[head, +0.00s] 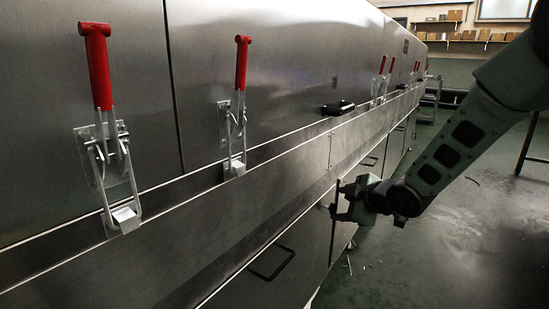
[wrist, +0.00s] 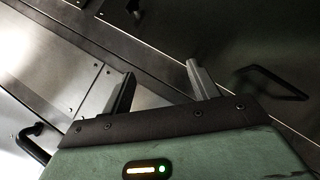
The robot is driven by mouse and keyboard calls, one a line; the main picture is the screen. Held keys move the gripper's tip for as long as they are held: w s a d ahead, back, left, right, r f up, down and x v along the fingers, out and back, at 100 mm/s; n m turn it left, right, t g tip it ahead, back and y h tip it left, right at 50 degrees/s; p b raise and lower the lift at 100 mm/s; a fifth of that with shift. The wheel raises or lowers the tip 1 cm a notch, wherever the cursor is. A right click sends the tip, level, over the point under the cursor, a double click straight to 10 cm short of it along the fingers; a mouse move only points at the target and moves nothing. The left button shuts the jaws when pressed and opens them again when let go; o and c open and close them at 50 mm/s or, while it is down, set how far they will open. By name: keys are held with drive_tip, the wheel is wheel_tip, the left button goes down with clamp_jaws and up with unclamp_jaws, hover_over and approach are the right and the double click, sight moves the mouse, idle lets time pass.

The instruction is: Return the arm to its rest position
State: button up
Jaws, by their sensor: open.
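My arm (head: 455,145) reaches in from the right edge of the head view, slanting down to the left. My gripper (head: 336,198) is at its end, in front of the dryer's lower side panels. In the wrist view my gripper (wrist: 162,85) shows two dark fingers spread apart, with nothing between them. Steel panelling lies beyond the fingers. I cannot tell the exact gap between the gripper and the panel.
The steel dryer (head: 290,75) fills the left and runs into the distance. Red-handled latches (head: 97,65) (head: 242,62), a black handle (head: 338,108) and a drawer handle (head: 271,263) stick out. Floor (head: 450,250) is open at right. Shelves (head: 465,40) are at the back.

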drive_tip(key=s+a+r+m+g+h+p, duration=0.15)
drive_tip(key=s+m+g, duration=0.3)
drive_tip(key=s, duration=1.55)
drive_tip(key=s+a+r+m+g+h, duration=0.25)
drive_tip(key=s+m+g, duration=0.2)
drive_tip(key=s, duration=1.55)
wheel_tip(320, 180, up, 37)
drive_tip(key=g+p, duration=0.1)
drive_tip(key=p, duration=3.7)
drive_tip(key=shift+d+n+h, duration=0.15)
drive_tip(key=shift+n+h, duration=0.25)
